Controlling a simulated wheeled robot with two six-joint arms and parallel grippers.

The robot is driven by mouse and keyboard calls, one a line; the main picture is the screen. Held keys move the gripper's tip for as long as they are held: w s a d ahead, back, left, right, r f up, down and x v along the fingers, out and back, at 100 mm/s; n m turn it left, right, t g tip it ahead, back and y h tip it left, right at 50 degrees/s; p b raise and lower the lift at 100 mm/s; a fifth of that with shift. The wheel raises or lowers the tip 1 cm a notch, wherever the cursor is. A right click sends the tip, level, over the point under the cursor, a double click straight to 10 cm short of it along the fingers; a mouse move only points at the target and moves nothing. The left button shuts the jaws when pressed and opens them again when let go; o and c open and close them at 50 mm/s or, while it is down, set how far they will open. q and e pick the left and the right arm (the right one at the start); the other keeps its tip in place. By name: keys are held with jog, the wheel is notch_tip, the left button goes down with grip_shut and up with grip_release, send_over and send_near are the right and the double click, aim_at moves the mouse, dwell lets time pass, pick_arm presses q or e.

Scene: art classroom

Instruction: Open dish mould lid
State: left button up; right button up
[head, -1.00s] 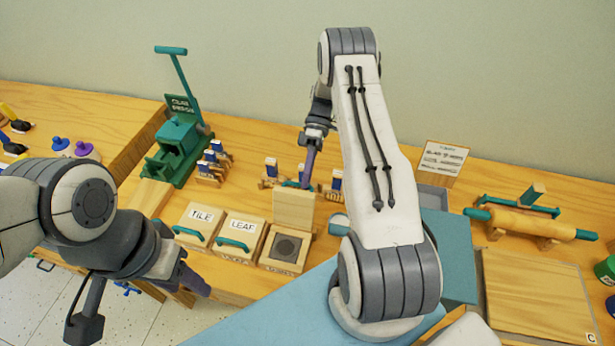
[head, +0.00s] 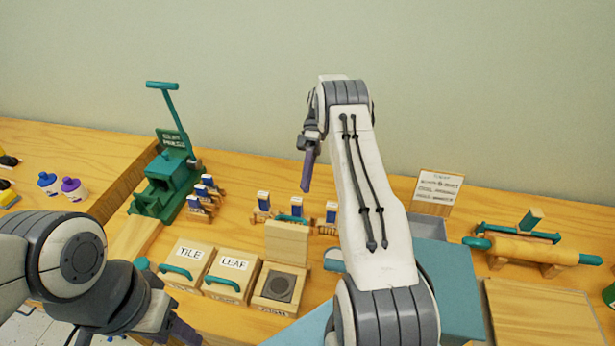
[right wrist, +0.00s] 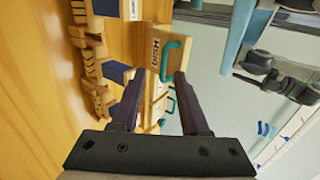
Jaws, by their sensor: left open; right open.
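The dish mould (head: 279,290) is a wooden block with a dark round recess. Its lid (head: 287,242) stands upright at the back edge, open. In the right wrist view the lid (right wrist: 155,55) shows its DISH label and teal handle (right wrist: 172,58), beyond my fingertips. My right gripper (head: 307,185) is open and empty, above and apart from the lid. Its two purple fingers (right wrist: 158,78) are spread in the right wrist view. My left gripper (head: 184,332) is low at the left, in front of the moulds, its fingertips partly cut off by the frame.
The tile mould (head: 188,256) and leaf mould (head: 232,270) sit shut to the left. Several small blue-labelled wooden stamps (head: 297,206) stand behind. A green clay press (head: 168,180) is at back left. A teal box (head: 450,285) and rolling pin (head: 530,250) are right.

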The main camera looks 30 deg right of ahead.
pick_arm(q)
notch_tip(320, 180, up, 3)
jog(key=shift+r+p, duration=0.1)
jog(key=shift+p, duration=0.8)
pick_arm(e)
jog(key=shift+v, duration=1.05)
jog(key=shift+r, duration=0.1)
